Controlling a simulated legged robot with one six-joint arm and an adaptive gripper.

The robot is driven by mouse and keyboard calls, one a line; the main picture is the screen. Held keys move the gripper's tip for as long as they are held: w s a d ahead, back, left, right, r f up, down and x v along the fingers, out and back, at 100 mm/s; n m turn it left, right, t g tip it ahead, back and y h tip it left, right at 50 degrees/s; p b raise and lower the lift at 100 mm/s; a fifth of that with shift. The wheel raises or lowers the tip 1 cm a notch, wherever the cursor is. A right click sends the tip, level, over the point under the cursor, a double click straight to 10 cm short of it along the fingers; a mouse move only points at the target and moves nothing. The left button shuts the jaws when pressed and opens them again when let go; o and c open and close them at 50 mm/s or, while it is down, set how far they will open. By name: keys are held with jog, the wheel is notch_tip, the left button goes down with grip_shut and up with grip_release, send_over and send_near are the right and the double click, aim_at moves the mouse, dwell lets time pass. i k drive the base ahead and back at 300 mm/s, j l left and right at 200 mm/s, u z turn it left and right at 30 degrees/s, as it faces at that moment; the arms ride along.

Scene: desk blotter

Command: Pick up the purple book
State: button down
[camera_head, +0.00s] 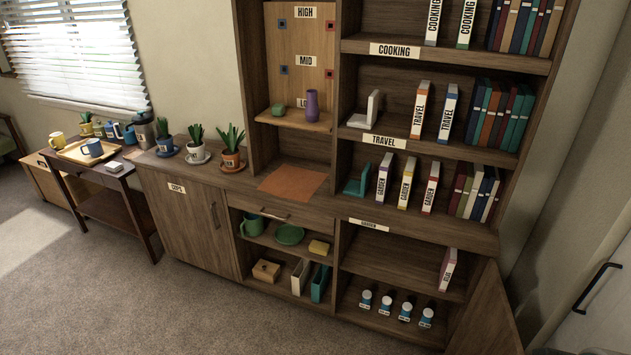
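A book with a white GARDEN spine and what looks like purple edging (384,179) stands upright on the shelf with the GARDEN label. It stands just right of a teal bookend (358,187), with a gap to a yellow-edged GARDEN book (406,186) on its right. A red-edged GARDEN book (431,188) stands further right. A pink-edged GARDEN book (448,270) stands alone on the shelf below. The edge colours are small and hard to tell apart for certain. My gripper is not in view.
TRAVEL books (419,110) stand on the shelf above. Several jars (405,312) are at the bottom. An open cabinet door (487,312) sticks out at lower right. Carpet in front (150,300) is clear.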

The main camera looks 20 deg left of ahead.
aim_at(385, 166)
jog(key=i+j, duration=0.15)
jog(key=j, duration=0.25)
jog(key=i+j, duration=0.1)
jog(key=j, duration=0.25)
jog(key=i+j, duration=0.15)
jog(key=j, duration=0.25)
jog(key=i+j, duration=0.1)
jog(key=j, duration=0.3)
jog(key=i+j+z, duration=0.1)
jog(key=j, duration=0.25)
jog(key=i+j, duration=0.7)
jog(key=i, duration=0.15)
